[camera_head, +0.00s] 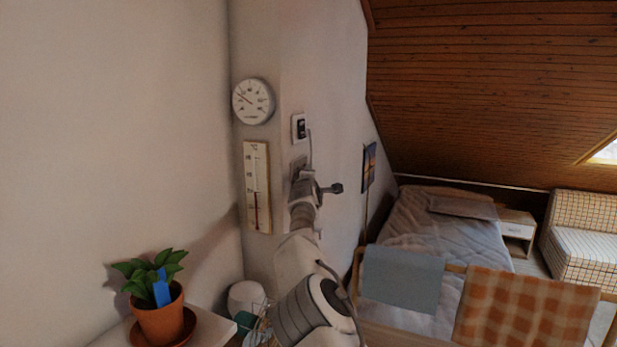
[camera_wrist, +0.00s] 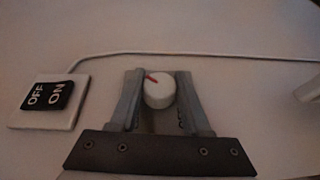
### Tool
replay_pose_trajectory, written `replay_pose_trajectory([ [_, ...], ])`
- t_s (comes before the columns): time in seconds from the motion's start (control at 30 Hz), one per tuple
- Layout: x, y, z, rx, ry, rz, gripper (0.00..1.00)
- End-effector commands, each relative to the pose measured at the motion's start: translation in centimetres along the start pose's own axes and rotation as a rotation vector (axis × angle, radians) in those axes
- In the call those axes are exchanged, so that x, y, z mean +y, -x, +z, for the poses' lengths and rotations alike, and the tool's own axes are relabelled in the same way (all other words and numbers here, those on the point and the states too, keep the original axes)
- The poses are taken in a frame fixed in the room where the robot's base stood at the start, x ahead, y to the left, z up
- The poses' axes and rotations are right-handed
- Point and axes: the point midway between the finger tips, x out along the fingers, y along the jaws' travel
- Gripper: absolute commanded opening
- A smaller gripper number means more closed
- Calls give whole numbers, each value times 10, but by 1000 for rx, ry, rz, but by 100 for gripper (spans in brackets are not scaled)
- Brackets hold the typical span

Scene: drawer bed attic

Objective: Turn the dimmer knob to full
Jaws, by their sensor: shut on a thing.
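The dimmer knob (camera_wrist: 158,92) is a round white knob with a red pointer mark on its face, seen in the wrist view. The red mark points to the upper left. My gripper (camera_wrist: 157,88) has one finger on each side of the knob and is shut on it. In the head view my gripper (camera_head: 300,168) is against the wall below the switch, and the knob is hidden there behind my arm.
A black OFF/ON rocker switch (camera_wrist: 49,96) on a white plate is left of the knob, with a cable (camera_wrist: 200,54) running above. A dial gauge (camera_head: 253,101) and a thermometer (camera_head: 257,187) hang nearby. A potted plant (camera_head: 158,310) stands at lower left.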

Motion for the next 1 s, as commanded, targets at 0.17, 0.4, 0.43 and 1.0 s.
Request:
replay_pose_trajectory([
  [0.17, 7, -1, 1, -4, -31, -65, 0],
  [0.4, 6, -1, 1, -9, -75, -175, 0],
  [0.43, 6, -1, 0, -9, -81, -187, 0],
  [1.0, -1, 0, 0, -16, -154, -365, 0],
])
